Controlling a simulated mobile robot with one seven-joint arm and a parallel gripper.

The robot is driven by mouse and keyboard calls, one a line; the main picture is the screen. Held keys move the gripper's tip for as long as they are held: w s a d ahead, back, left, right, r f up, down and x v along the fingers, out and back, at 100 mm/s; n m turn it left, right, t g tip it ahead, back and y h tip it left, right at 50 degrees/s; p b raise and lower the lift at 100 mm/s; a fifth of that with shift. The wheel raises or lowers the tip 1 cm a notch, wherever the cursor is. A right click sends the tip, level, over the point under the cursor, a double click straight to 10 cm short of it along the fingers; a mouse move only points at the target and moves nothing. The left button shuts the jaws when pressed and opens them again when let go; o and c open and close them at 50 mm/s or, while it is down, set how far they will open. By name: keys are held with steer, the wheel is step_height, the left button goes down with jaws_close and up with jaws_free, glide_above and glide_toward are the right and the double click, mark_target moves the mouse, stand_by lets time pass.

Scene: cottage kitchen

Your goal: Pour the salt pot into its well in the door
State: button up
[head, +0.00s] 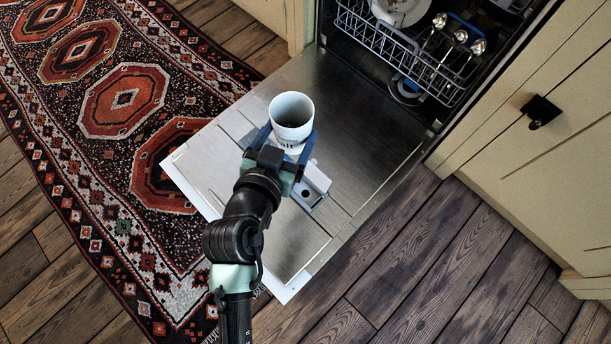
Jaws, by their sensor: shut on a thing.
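A small light-grey box-like fitting (317,178) with a dark round spot shows on the door, just right of and below my gripper. I cannot tell whether the dark spot is the well. Part of the door is hidden under my arm and the pot.
The dishwasher's lower rack (385,45) holds a white plate and some cutlery at the back right. Cream cabinets (555,170) with a dark handle (540,111) stand to the right. A patterned rug (125,100) lies on the wooden floor at left. Floor at lower right is clear.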

steer(key=shift+m+h, duration=0.3)
steer(key=a+f+b, duration=0.3)
steer(key=f+b, duration=0.5)
steer(key=f, duration=0.2)
steer(key=w+a+f+b, duration=0.1)
steer(key=a+f+b, duration=0.1)
steer(key=f+b, duration=0.6)
steer(key=a+f+b, duration=0.3)
steer(key=f+b, duration=0.5)
steer(key=f, duration=0.4)
steer(key=shift+w+a+f, duration=0.15)
steer(key=shift+a, duration=0.2)
steer(key=shift+d, duration=0.15)
